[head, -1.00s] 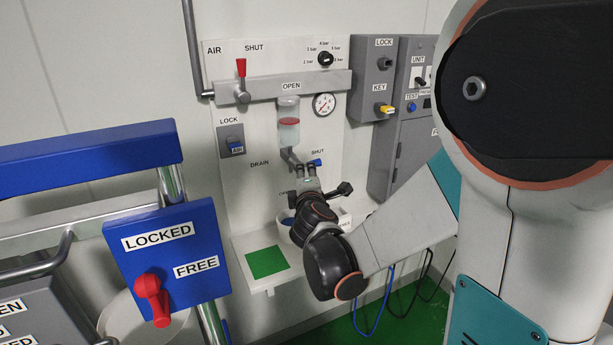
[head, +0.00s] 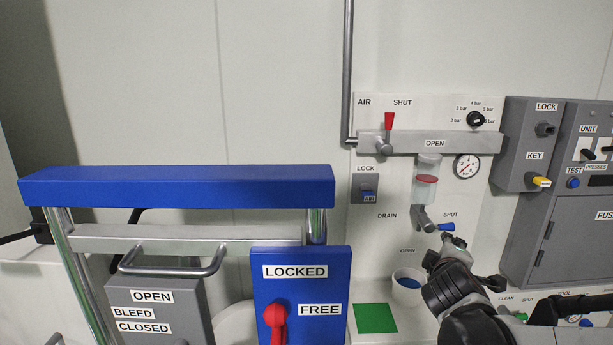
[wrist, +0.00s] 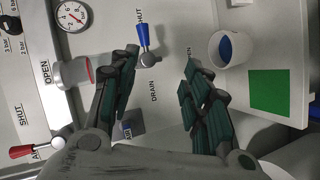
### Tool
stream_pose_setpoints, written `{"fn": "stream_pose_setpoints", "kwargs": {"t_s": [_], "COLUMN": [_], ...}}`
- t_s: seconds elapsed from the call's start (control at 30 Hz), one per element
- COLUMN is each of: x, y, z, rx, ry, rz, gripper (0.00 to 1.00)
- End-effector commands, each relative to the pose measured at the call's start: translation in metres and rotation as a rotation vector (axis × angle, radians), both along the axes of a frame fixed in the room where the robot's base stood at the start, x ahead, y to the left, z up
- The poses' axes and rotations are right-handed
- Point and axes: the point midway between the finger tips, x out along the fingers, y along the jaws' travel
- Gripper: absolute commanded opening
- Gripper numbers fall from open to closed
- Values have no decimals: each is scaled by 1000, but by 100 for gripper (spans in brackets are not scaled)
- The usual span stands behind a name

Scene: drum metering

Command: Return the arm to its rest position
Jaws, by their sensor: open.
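My gripper (head: 441,250) is at the lower right of the head view, in front of the white panel just below the drain valve. In the wrist view my gripper (wrist: 160,68) has its two dark fingers spread wide with nothing between them. The drain valve's blue handle (head: 446,227) lies sideways under the SHUT label. In the wrist view the blue handle (wrist: 143,35) is beyond the fingertips, and I see no contact.
A white cup (head: 407,291) with blue inside stands beside a green pad (head: 375,318) on the shelf. A blue-topped cart (head: 180,185) with a red lever (head: 276,320) fills the left front. Grey boxes (head: 530,145) are at the right.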

Motion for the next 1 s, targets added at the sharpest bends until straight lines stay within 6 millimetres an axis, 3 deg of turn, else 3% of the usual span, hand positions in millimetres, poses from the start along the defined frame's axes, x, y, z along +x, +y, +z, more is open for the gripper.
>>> {"fn": "stream_pose_setpoints", "kwargs": {"t_s": [0.37, 0.7, 0.9, 1.0], "x": [-89, -176, -214, -223], "y": [33, 84, 110, 117], "z": [-10, -32, -41, -43], "rx": [492, 905, 1069, 1110], "ry": [65, 178, 242, 259], "rz": [-169, -322, -388, -403], "gripper": [44, 44, 44, 44]}}
